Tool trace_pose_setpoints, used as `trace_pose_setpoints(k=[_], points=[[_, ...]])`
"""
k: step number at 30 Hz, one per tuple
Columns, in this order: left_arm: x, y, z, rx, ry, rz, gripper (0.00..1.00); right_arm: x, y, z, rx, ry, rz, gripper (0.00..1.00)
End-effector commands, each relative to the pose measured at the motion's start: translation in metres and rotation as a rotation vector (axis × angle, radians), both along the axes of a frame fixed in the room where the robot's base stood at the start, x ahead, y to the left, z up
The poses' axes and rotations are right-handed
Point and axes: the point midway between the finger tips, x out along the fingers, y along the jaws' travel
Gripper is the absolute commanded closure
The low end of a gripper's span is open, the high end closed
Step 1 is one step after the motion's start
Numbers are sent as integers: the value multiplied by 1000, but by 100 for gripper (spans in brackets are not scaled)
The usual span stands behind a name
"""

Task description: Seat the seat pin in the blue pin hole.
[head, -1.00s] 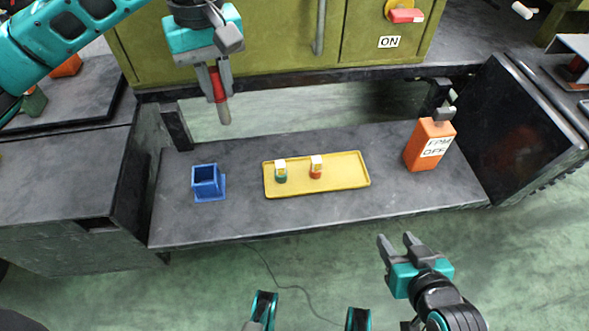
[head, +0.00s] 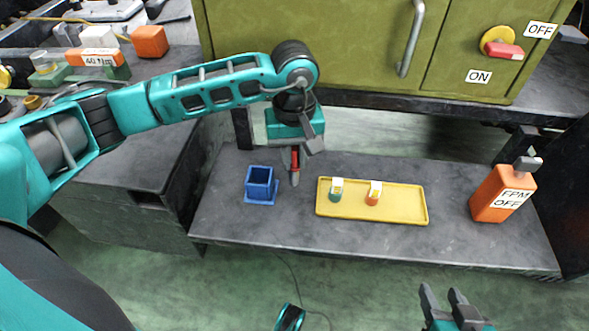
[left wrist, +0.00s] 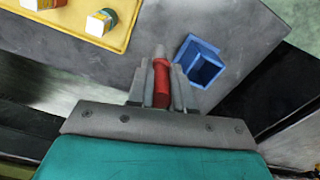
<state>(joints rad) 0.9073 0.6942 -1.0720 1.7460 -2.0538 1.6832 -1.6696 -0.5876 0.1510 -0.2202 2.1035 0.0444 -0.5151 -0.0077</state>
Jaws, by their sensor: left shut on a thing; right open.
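The seat pin (left wrist: 161,84) is red with a grey metal end. My left gripper (head: 294,150) is shut on it; in the left wrist view the jaws (left wrist: 160,92) clasp its red part. In the head view the pin (head: 295,168) hangs upright with its grey end down. The blue pin hole (head: 260,186) is a square open-topped blue socket on the dark bench, just left of the pin. It also shows in the left wrist view (left wrist: 202,63), to the right of the pin. The pin is outside it. My right gripper (head: 443,297) is open and empty, in front of the bench.
A yellow tray (head: 405,206) right of the socket holds a green-and-white piece (head: 336,190) and an orange-and-white piece (head: 374,193). An orange box (head: 500,194) marked FPM OFF stands at the bench's right. The green cabinet (head: 320,50) rises behind the bench.

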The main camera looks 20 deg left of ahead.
Motion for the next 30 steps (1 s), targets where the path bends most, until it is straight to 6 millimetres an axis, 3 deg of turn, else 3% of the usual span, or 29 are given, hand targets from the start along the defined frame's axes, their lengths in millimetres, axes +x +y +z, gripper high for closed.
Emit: trace_pose_setpoints(k=[7, 19, 20, 27, 30], points=[[0, 0, -37, 0, 1, 1, 100, 0, 2, -9, 2, 8, 4, 54], [0, 0, -43, 1, -1, 0, 100, 2, 6, -8, 14, 4, 0, 54], [0, 0, -41, 1, 1, 0, 77, 2, 6, -6, 14, 4, 1, 54], [0, 0, -41, 1, 1, 0, 54, 2, 6, -5, 15, 1, 2, 54], [0, 0, -41, 1, 1, 0, 54, 2, 6, -4, 15, 1, 2, 54]])
